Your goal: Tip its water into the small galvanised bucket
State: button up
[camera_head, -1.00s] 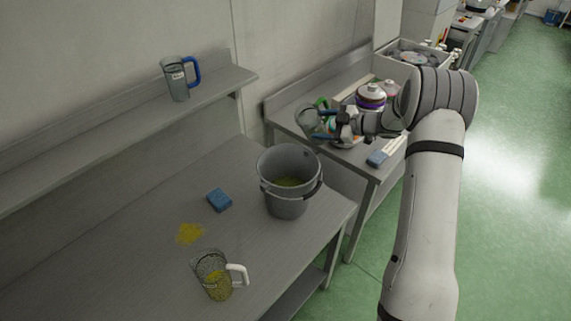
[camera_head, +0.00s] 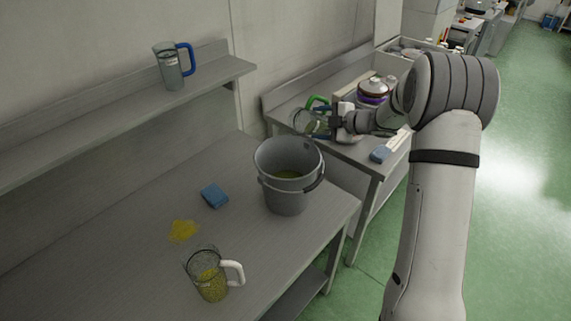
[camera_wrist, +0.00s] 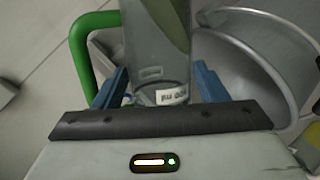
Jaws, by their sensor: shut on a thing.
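A clear jug (camera_head: 305,123) with a green handle (camera_head: 317,101) is in my gripper (camera_head: 322,124). It is tilted, with its mouth to the left, and appears up behind the bucket in the head view. In the wrist view the jug (camera_wrist: 160,45) stands between the blue fingertips of my gripper (camera_wrist: 160,86), which is shut on it. Whether water is in it or flowing out, I cannot tell. The small galvanised bucket (camera_head: 287,195) stands upright on the bench with something yellowish at its bottom. Its grey inside (camera_wrist: 232,75) shows behind the jug in the wrist view.
A white-handled jug (camera_head: 208,277) with yellowish contents, a yellow patch (camera_head: 183,230) and a blue sponge (camera_head: 214,195) are on the bench (camera_head: 125,225). A blue-handled jug (camera_head: 172,68) stands on the shelf. A cluttered side table (camera_head: 285,102) is behind the bucket.

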aim_at(314, 131)
jog(key=shift+s+f, duration=0.1)
jog(key=shift+n+b, duration=0.3)
jog(key=shift+b, duration=0.2)
jog(key=shift+s+a+f+n+t+h+b, duration=0.15)
jog(key=shift+f+n+t+h+b, duration=0.3)
jog(key=shift+b, duration=2.45)
jog(key=shift+s+a+n+t+h+b, duration=0.4)
jog(key=shift+s+a+n+b, duration=0.3)
jog(key=shift+b, duration=1.25)
jog(key=shift+s+a+f+n+t+b, duration=0.1)
jog(key=shift+s+f+n+t+b, duration=0.25)
jog(key=shift+b, duration=1)
